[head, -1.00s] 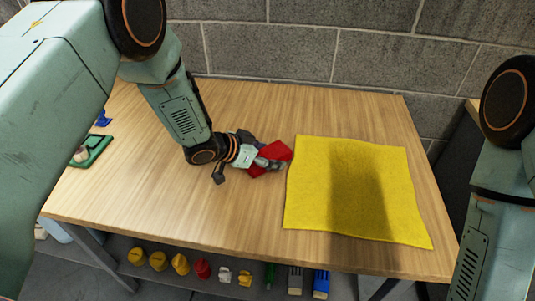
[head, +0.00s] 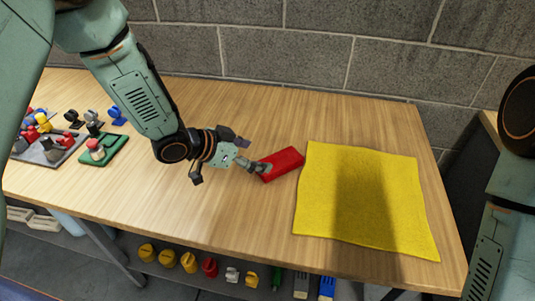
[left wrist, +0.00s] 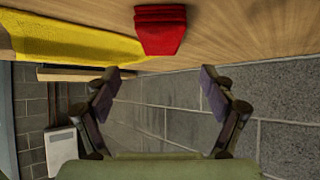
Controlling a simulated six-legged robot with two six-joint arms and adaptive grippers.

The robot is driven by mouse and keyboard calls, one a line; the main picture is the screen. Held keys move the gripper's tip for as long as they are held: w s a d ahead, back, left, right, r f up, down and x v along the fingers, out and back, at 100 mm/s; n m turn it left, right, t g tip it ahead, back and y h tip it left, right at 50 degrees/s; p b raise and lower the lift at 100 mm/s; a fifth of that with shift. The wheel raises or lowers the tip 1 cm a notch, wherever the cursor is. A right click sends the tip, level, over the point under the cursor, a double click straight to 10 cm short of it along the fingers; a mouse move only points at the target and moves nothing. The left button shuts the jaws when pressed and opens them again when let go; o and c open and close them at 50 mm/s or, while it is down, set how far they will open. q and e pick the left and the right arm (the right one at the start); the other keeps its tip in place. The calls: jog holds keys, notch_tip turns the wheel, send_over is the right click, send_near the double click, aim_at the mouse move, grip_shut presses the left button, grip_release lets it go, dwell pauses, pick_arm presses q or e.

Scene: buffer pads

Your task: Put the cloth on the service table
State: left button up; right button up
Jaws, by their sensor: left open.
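A yellow cloth (head: 315,200) lies spread nearly flat on the right part of the wooden table (head: 240,225); its near edge also shows in the left wrist view (left wrist: 60,42). A red folded piece (head: 288,160), layered like folded cloth, lies just left of it. It also shows at the top of the left wrist view (left wrist: 160,30). My left gripper (head: 253,156) is open and empty, low at the left end of the red piece. In the left wrist view its fingers (left wrist: 161,80) stand wide apart with nothing between them. My right gripper is out of view.
Small coloured parts stand on a grey board (head: 48,150) and a green board (head: 105,150) at the left. Several yellow, red and white items sit on the lower shelf (head: 170,275). A block wall (head: 290,55) runs behind the table. The front middle is clear.

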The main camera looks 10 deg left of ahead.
aim_at(279, 161)
pick_arm(q)
jog(key=shift+v, duration=1.2)
jog(key=shift+f, duration=0.15)
jog(key=b+x, duration=0.2)
jog(key=x, duration=0.9)
jog(key=shift+w+d+f, duration=0.15)
jog(key=shift+d, duration=0.05)
jog(key=shift+w+d+r, duration=0.15)
jog(key=shift+w+r, duration=0.1)
jog(key=shift+r, duration=0.95)
jog(key=shift+s+r+p, duration=0.15)
jog(key=shift+r+p, duration=0.15)
jog(key=shift+r, duration=0.2)
jog(key=shift+f, duration=0.15)
